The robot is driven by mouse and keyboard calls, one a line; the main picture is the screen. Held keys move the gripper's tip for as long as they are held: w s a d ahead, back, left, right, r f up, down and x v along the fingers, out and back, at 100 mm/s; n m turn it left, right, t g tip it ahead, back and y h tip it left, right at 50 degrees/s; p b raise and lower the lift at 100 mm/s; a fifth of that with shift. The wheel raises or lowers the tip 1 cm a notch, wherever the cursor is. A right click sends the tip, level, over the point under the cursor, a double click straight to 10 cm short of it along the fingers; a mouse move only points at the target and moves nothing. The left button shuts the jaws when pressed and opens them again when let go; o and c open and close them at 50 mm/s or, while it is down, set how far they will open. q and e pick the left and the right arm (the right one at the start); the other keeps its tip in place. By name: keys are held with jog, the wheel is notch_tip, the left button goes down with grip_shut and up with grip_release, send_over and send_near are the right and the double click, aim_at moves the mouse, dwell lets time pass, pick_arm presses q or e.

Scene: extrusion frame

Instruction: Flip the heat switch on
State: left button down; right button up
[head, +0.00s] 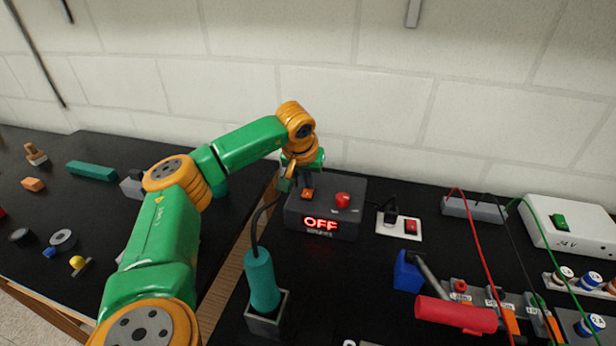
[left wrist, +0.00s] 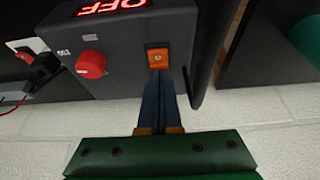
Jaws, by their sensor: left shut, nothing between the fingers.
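The dark grey control box (head: 345,205) stands on the black bench, and its red display (head: 320,223) reads OFF. An orange switch (head: 308,194) is on its top at the left, and it also shows in the left wrist view (left wrist: 157,58). A red knob (head: 342,200) is beside it, also in the left wrist view (left wrist: 91,65). My left gripper (left wrist: 160,76) is shut and empty, its fingertips right at the switch's edge; I cannot tell whether they touch it. My right gripper is not in view.
A teal-handled tool (head: 262,282) stands in a grey holder in front of the box, with a black cable. A white plate (head: 400,234) with a plug and red switch is to the right. A red cylinder (head: 455,314) and a white supply unit (head: 580,232) lie further right.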

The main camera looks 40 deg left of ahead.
pick_arm(q)
jog(key=shift+w+f, duration=0.1)
dwell(0.3)
jog(key=shift+f, duration=0.1)
jog(key=shift+s+d, duration=0.35)
jog(key=shift+s, duration=0.35)
